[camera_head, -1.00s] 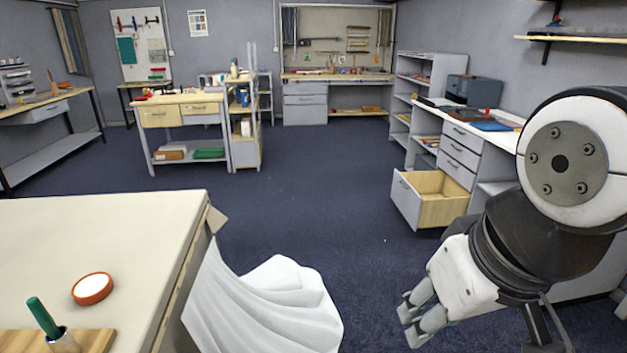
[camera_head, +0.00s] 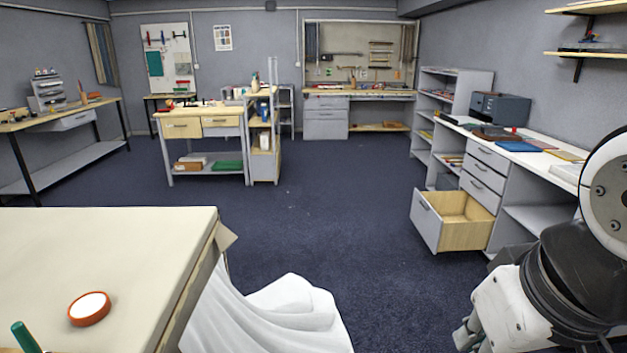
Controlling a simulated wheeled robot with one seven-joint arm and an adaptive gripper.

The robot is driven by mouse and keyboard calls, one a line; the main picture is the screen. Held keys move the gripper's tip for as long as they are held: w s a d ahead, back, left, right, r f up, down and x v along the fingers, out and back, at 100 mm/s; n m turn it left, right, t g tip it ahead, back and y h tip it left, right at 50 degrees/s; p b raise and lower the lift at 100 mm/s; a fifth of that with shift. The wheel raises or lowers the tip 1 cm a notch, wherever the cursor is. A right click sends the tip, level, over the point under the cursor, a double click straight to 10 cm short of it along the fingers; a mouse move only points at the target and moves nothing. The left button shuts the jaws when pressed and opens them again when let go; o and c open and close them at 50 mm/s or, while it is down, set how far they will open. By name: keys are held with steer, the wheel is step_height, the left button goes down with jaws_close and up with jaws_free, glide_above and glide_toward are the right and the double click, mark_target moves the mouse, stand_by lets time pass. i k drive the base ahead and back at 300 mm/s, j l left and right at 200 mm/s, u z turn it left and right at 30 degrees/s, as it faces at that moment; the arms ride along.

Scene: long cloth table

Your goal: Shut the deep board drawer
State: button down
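The deep drawer (camera_head: 427,221) is the bottom one in the grey drawer stack under the long white counter on the right. It stands pulled well out, with a grey front and pale wooden sides, and its inside looks empty.
A cloth-covered table (camera_head: 120,250) fills the near left, with white cloth (camera_head: 280,315) hanging off its end towards the floor. Dark blue floor (camera_head: 330,220) is clear between the table and the drawer. A pale workbench (camera_head: 205,130) stands farther back.

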mark_target(451, 218)
steer(key=i+l+z, duration=0.5)
steer(key=i+z, duration=0.2)
steer(key=i, duration=0.15)
steer(key=i+l+z, duration=0.1)
steer(key=i+z, duration=0.25)
steer(key=i+l, duration=0.1)
steer(key=i, duration=2)
steer(key=i+l+u, duration=0.2)
steer(key=i, duration=0.3)
steer(key=i+l+u, duration=0.25)
steer(key=i, duration=0.25)
steer(key=i+j, duration=0.05)
steer(key=j, duration=0.05)
